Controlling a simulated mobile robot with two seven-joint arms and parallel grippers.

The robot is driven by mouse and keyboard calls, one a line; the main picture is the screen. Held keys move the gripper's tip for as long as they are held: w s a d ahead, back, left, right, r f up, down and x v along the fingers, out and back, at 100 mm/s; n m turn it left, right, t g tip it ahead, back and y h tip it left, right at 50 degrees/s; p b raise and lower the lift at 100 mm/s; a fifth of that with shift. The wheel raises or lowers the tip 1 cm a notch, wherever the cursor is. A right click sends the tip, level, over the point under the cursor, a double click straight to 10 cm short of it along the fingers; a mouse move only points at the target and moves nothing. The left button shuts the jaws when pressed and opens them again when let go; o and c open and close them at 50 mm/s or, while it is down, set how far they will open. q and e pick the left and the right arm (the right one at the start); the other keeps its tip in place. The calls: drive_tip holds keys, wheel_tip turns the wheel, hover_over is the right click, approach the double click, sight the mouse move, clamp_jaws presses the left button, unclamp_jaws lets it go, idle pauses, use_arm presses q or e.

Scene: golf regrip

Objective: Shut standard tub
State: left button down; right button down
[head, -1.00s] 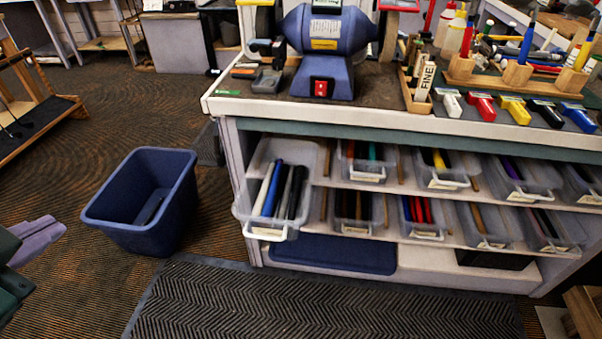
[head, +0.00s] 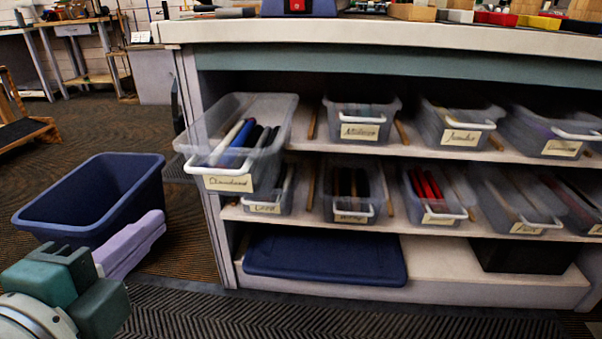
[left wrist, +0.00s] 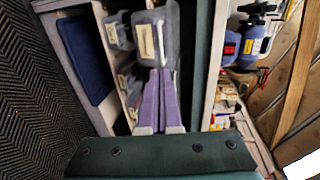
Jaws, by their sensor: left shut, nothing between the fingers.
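A clear tub (head: 238,140) at the left end of the upper shelf sticks well out past the shelf front. It holds several grips, white, blue, black and red, and its front label is too blurred to read surely; I take it for the standard tub. In the left wrist view a pulled-out labelled tub (left wrist: 150,42) lies just beyond the fingertips. My left gripper (head: 158,222) has purple fingers closed together with nothing between them. In the head view it is below and left of the tub. It also shows in the left wrist view (left wrist: 160,75). My right gripper is not in view.
Other labelled tubs, such as this one (head: 362,120), sit in the two shelf rows of the bench (head: 380,28). A blue bin (head: 95,195) stands on the floor behind my left gripper. A dark blue lid-like panel (head: 325,258) lies on the bottom shelf. A ribbed mat (head: 330,312) lies in front.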

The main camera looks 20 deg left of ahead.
use_arm(q)
approach(212, 174)
drive_tip(key=x, duration=0.5)
drive_tip(key=shift+w+a+b, duration=0.1)
drive_tip(key=shift+w+b, duration=0.1)
drive_tip(key=shift+b, duration=0.2)
drive_tip(key=shift+w+a+f, duration=0.15)
drive_tip(key=shift+w, duration=0.55)
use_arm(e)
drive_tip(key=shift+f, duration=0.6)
